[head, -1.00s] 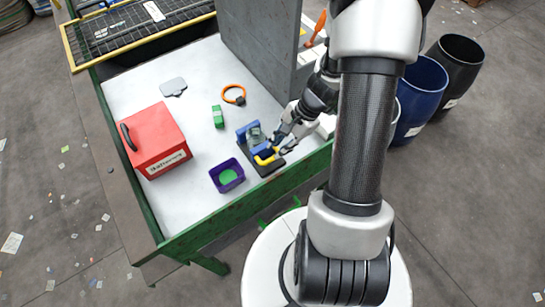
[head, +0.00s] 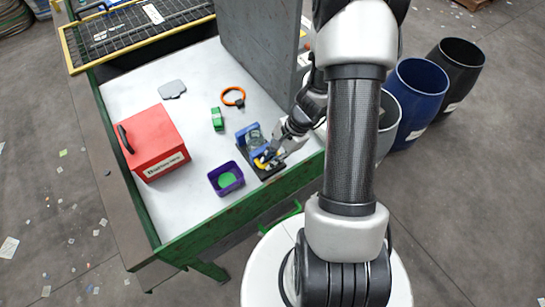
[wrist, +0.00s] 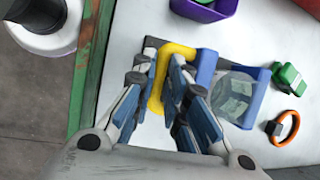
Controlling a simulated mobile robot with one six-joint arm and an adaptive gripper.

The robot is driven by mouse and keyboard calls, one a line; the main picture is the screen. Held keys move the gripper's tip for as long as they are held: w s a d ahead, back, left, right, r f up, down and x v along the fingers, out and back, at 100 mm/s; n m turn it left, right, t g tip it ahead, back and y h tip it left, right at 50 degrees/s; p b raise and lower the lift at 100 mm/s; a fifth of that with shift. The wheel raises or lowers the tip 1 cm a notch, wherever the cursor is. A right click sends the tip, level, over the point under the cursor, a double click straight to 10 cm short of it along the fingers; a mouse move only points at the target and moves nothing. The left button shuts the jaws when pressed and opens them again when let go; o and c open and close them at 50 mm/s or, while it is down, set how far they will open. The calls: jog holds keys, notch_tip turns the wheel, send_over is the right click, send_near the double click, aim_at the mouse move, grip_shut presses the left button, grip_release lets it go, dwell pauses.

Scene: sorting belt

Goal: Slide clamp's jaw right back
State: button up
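The clamp stands near the green-edged side of the white table, with a dark base (head: 270,174), blue jaws (head: 244,133) and a yellow handle (head: 262,163). In the wrist view, a clear, greenish glass-like piece (wrist: 236,95) sits between the blue jaws (wrist: 205,68). The yellow handle (wrist: 158,80) lies between the fingers of my gripper (wrist: 163,85). The fingers are spread wider than the handle bar; whether either touches it is unclear. In the head view my gripper (head: 268,157) is over the handle and partly hides it.
A red box (head: 155,143), a green block (head: 217,119), an orange ring (head: 233,96) and a grey plate (head: 173,89) lie farther off. A grey upright panel (head: 265,45) stands behind.

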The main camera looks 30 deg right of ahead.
jog(key=shift+s, duration=0.1)
grip_shut()
jog(key=shift+s+f+b, duration=0.1)
jog(key=shift+s+b, duration=0.2)
jog(key=shift+b, duration=0.05)
jog(key=shift+s+b, duration=0.35)
jog(key=shift+s, duration=0.35)
jog(key=shift+o, duration=2.3)
grip_release()
jog(key=shift+s, duration=0.1)
jog(key=shift+d+r, duration=0.15)
jog(key=shift+r, duration=0.2)
jog(key=v, duration=1.1)
jog(key=shift+r, duration=0.2)
jog(key=shift+d, duration=0.1)
